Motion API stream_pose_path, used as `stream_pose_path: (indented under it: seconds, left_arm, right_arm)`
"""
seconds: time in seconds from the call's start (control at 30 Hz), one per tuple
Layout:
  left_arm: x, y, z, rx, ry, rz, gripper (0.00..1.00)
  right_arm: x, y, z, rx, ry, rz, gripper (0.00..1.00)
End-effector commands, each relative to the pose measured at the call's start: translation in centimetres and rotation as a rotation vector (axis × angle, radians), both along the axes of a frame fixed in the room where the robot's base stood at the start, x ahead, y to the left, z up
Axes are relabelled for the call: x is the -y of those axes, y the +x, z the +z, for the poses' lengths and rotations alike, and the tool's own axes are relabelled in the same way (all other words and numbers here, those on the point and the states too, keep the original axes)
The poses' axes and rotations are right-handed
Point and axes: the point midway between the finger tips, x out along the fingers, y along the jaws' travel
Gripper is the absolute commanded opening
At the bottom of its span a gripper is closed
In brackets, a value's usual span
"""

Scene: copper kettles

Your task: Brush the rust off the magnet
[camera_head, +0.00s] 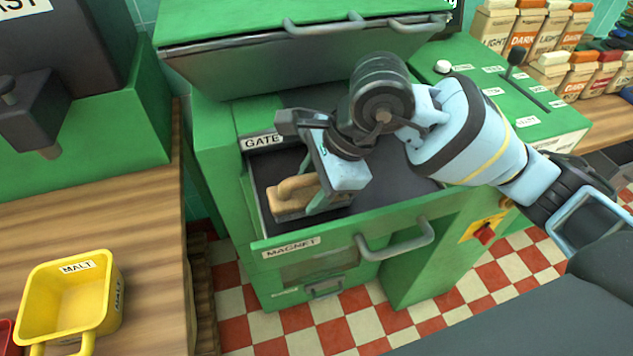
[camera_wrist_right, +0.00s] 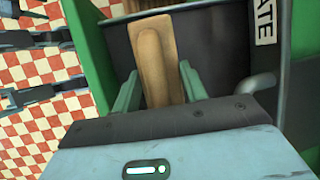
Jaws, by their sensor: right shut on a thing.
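A pull-out tray with the label MAGNET (camera_head: 291,248) on its front stands out of a green machine, with a dark flat bed (camera_head: 392,190) inside. I cannot make out rust on the bed from here. My right gripper (camera_head: 318,190) reaches down into the tray's left part and is shut on a tan wooden brush (camera_head: 290,205). In the right wrist view the brush (camera_wrist_right: 152,45) sits between the two green fingers of the gripper (camera_wrist_right: 160,85). The brush's underside is hidden, so I cannot tell if it touches the bed. My left gripper is out of view.
The machine's hinged lid (camera_head: 300,50) is raised above the tray. A bar handle (camera_head: 396,240) sticks out from the tray front. A yellow MALT scoop (camera_head: 65,298) stands on the wooden counter (camera_head: 95,225) at left. Bags (camera_head: 520,28) stand at the back right.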

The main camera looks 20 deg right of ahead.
Motion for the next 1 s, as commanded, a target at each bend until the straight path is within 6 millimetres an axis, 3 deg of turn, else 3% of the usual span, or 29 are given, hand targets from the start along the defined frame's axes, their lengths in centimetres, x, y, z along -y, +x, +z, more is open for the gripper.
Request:
stream_pose_path:
  seconds: [0.5,0.8,1.0]
  left_arm:
    - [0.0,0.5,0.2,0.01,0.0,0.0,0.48]
    - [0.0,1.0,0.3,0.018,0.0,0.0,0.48]
    - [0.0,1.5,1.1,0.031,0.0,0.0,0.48]
  right_arm:
    - [-3.6,-0.1,0.1,0.002,0.008,0.005,0.07]
    - [-3.8,-0.2,0.0,-0.001,0.01,0.009,0.07]
    - [-3.8,-0.3,1.3,0.0,0.01,0.01,0.07]
